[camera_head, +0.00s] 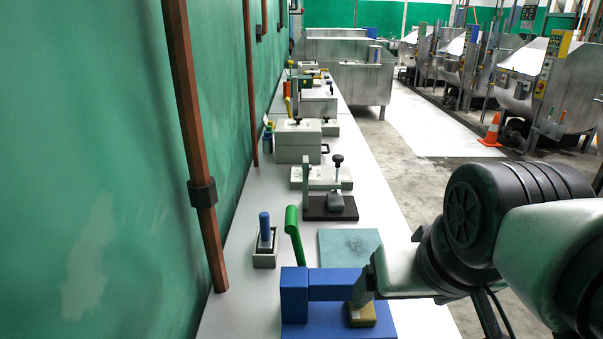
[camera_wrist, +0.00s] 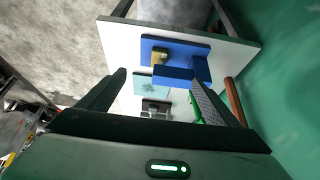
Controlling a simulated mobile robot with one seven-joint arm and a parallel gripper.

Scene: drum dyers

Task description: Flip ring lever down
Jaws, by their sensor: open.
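A blue fixture stands at the table's near end. It has a flat blue base (camera_head: 340,331), an upright blue block (camera_head: 294,296), a horizontal blue bar (camera_head: 330,284) and a yellow block (camera_head: 362,316). A green lever handle (camera_head: 293,232) stands up behind the blue block, its top bent over; its lower end is hidden. I cannot tell which part carries a ring. My gripper (camera_wrist: 158,79) is open. In the wrist view the blue bar (camera_wrist: 174,73) appears between and beyond its fingers, and the right finger partly covers the green handle (camera_wrist: 195,107). Contact cannot be told.
A teal mat (camera_head: 349,247) lies behind the blue fixture. A dark-based clamp (camera_head: 330,212) with a black knob stands farther back. A blue-handled piece (camera_head: 265,241) sits at left. The green wall and a brown pipe (camera_head: 188,110) bound the table's left side.

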